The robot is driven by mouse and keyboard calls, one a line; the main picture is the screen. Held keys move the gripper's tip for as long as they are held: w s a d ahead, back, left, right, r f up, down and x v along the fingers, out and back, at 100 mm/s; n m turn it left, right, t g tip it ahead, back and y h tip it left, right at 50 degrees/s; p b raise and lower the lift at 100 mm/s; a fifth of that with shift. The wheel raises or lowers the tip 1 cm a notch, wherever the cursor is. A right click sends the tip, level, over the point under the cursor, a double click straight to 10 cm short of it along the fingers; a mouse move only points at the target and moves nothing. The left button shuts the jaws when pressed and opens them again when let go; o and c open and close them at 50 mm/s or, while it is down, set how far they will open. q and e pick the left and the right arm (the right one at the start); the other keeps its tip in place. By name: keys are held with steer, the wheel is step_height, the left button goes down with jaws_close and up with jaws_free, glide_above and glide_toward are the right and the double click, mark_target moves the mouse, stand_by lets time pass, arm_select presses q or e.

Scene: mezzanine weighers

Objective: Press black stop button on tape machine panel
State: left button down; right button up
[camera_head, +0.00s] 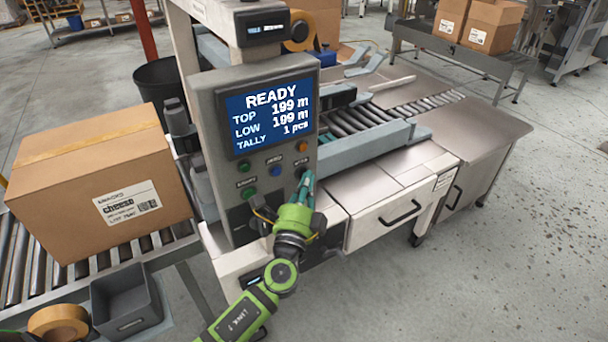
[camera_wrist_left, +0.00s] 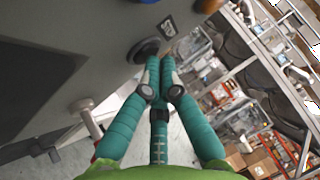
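The grey control panel (camera_head: 225,140) of the tape machine has a lit screen (camera_head: 272,115) reading READY, with several buttons below. The black button (camera_head: 301,166) is at the panel's lower right, partly hidden by my left gripper's fingertips in the head view. It shows clearly as a round black knob in the left wrist view (camera_wrist_left: 143,50). My left gripper (camera_head: 306,184) is at the panel front with its teal fingers together and nothing between them. In the wrist view its fingertips (camera_wrist_left: 160,64) are beside the black button; I cannot tell whether they touch it. My right gripper is not in view.
An orange button (camera_head: 302,147) is above the black one, a blue button (camera_head: 276,171) to its left, and green buttons (camera_head: 246,167) farther left. A cardboard box (camera_head: 100,185) sits on the left roller conveyor. A drawer cabinet (camera_head: 385,215) stands right of the panel.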

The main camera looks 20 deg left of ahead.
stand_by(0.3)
arm_select(q)
steer(key=shift+s+d, duration=0.55)
steer(key=shift+d, duration=0.05)
steer(key=shift+s+d+b, duration=0.2)
steer(key=shift+s+d, duration=0.6)
steer(key=shift+d, duration=0.2)
steer(key=shift+s+d+b, duration=0.2)
steer(key=shift+s+d, duration=0.55)
steer(key=shift+d, duration=0.2)
